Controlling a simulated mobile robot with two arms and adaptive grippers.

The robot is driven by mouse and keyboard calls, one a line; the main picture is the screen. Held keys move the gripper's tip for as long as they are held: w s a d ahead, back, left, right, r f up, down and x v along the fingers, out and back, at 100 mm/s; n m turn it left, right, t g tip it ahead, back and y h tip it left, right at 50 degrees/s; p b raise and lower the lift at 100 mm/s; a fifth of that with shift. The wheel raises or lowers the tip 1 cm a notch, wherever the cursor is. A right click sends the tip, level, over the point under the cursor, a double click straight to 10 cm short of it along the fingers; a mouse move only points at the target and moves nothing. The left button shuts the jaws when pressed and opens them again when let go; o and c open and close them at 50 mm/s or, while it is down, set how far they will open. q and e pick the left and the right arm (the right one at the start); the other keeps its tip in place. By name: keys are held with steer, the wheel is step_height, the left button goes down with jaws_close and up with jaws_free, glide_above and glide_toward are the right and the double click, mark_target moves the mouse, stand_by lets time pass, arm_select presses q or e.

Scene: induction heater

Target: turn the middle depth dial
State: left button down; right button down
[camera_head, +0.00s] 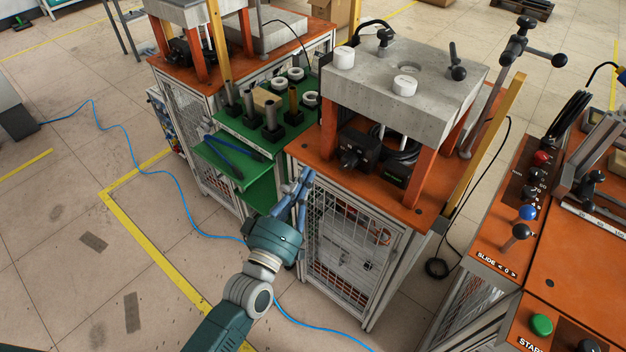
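My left gripper (300,186), with blue fingers, is at the front left corner of the middle machine's orange top (417,212). The fingers point up and away, close to the table edge, and look empty. Their gap is too small and side-on to judge. No part is clearly marked as the middle depth dial. A column of small knobs stands on the right-hand orange panel, including a red knob (541,157), a black knob (528,191) and a blue knob (527,212). The gripper is far left of them. My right gripper is out of view.
A grey block (440,90) on orange legs stands on the middle machine, carrying white cylinders and black handles. A green shelf (235,130) with several upright parts is to its left. A blue hose (180,190) crosses the floor. A green START button (541,325) is at lower right.

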arm_select(q)
steer(key=r, duration=0.1)
glide_above(329, 167)
steer(key=a, duration=0.3)
steer(key=shift+s+d+r+p, duration=0.2)
steer(key=shift+p, duration=0.25)
steer(key=shift+s+d+f, duration=0.75)
steer(key=shift+s+f, duration=0.05)
steer(key=shift+f, duration=0.05)
steer(key=shift+s+d+f, duration=0.35)
steer(key=shift+d+f, duration=0.05)
steer(key=shift+d, duration=0.15)
steer(key=shift+p, duration=0.35)
